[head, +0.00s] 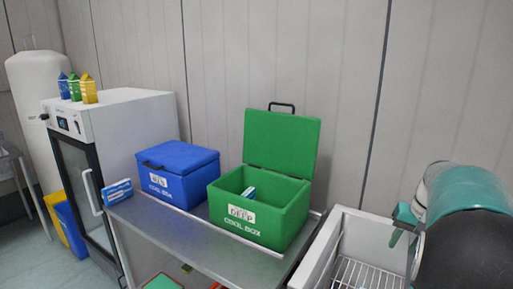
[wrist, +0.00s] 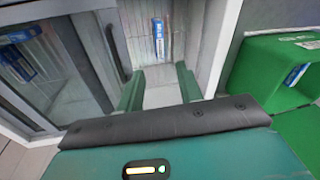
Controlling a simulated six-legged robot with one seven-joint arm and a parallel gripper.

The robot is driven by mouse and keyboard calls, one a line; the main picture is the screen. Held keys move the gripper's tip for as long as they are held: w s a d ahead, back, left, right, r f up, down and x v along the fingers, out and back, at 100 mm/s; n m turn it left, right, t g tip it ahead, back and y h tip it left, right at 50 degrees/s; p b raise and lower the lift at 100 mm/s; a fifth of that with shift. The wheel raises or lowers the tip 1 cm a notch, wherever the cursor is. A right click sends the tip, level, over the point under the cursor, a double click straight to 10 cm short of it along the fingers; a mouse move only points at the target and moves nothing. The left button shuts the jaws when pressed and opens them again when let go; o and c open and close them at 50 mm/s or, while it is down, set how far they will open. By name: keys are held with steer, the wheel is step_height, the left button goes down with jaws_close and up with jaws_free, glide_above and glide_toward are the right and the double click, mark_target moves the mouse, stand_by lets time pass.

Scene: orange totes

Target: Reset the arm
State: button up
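My gripper (wrist: 160,85) shows in the wrist view with its two green fingers spread apart. Nothing is between the fingertips; a pale surface shows behind them. In the head view my teal and black arm fills the right edge, and my gripper (head: 401,224) is partly seen over an open white chest (head: 322,250) with a wire rack. In the wrist view a blue and white carton (wrist: 158,40) stands beyond the fingers, not touching them.
An open green cool box (head: 263,218), holding a small blue and white item, and a closed blue cool box (head: 180,172) stand on a metal table (head: 190,240). A blue and white pack (head: 117,192) is at its left end. A white fridge (head: 118,125) bears several cartons.

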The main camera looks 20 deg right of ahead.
steer(key=a+r+n+t, duration=0.15)
steer(key=a+r, duration=0.25)
steer(key=a, duration=1.1)
steer(key=s+a+f+n+t, duration=0.1)
steer(key=s+a+n, duration=0.2)
steer(key=a, duration=0.8)
steer(key=s+a+f+n+t, duration=0.1)
steer(key=s+a+n, duration=0.2)
steer(key=s+a, duration=0.4)
steer(key=a, duration=0.4)
steer(key=shift+f+h, duration=0.3)
steer(key=shift+h, duration=0.1)
steer(key=shift+d, duration=0.25)
